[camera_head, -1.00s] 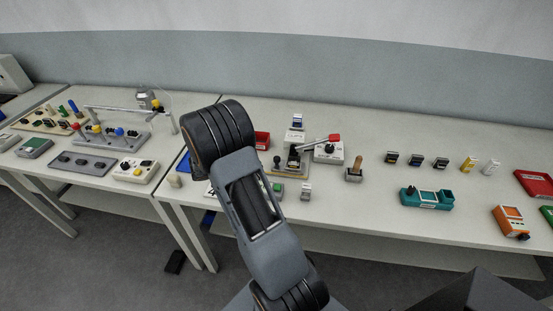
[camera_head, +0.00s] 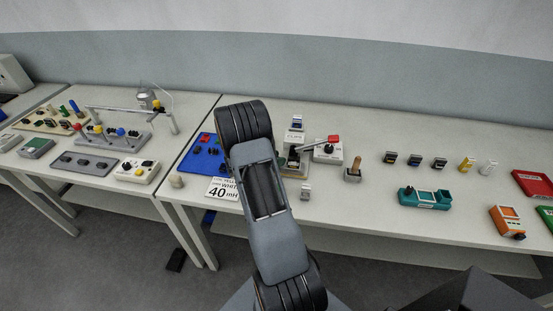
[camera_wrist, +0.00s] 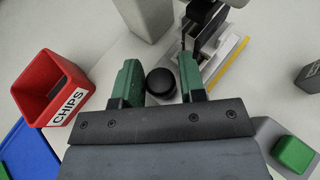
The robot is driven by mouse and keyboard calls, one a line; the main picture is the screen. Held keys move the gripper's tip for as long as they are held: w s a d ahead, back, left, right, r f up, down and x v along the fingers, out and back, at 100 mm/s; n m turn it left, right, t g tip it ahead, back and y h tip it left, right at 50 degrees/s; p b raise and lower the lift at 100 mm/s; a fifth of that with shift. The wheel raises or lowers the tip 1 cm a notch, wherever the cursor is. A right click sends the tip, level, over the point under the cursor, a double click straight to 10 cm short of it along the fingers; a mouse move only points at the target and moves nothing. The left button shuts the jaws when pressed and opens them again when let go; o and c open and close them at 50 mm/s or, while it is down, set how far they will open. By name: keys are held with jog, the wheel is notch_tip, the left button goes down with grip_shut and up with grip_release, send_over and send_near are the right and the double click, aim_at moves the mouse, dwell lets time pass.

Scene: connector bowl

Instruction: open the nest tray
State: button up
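In the wrist view, my gripper (camera_wrist: 160,84) has its two green fingertips apart. A round black knob (camera_wrist: 161,82) appears between them, with narrow gaps on both sides; I cannot tell whether they reach its depth. The knob is beside a metal fixture (camera_wrist: 225,58) with a yellow edge stripe, probably holding the nest tray, which I cannot pick out for sure. In the head view, the fixture (camera_head: 295,165) stands on the table, partly behind my arm. My arm hides the gripper and knob there.
A red bin marked CHIPS (camera_wrist: 50,88) stands left of my gripper, near a blue tray (camera_head: 205,152). A green button block (camera_wrist: 292,153) is at right. A grey box with a red-handled lever (camera_head: 328,150) stands right of the fixture. A white 40 mm sign (camera_head: 222,189) is at left.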

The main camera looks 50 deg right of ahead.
jog(key=shift+c, duration=0.4)
grip_shut()
jog(key=w+a, duration=0.2)
jog(key=w, duration=0.2)
jog(key=w+a+b, duration=0.1)
jog(key=w+a, duration=0.2)
jog(key=w, duration=0.1)
jog(key=w+a+b, duration=0.1)
jog(key=w+a, duration=0.1)
jog(key=w, duration=0.2)
jog(key=shift+a, duration=0.25)
jog(key=shift+s, duration=0.1)
jog(key=shift+o, duration=0.4)
grip_release()
jog(key=shift+s+d, duration=0.15)
jog(key=shift+d, duration=0.05)
jog(key=b+v, duration=0.2)
jog(key=v, duration=1.2)
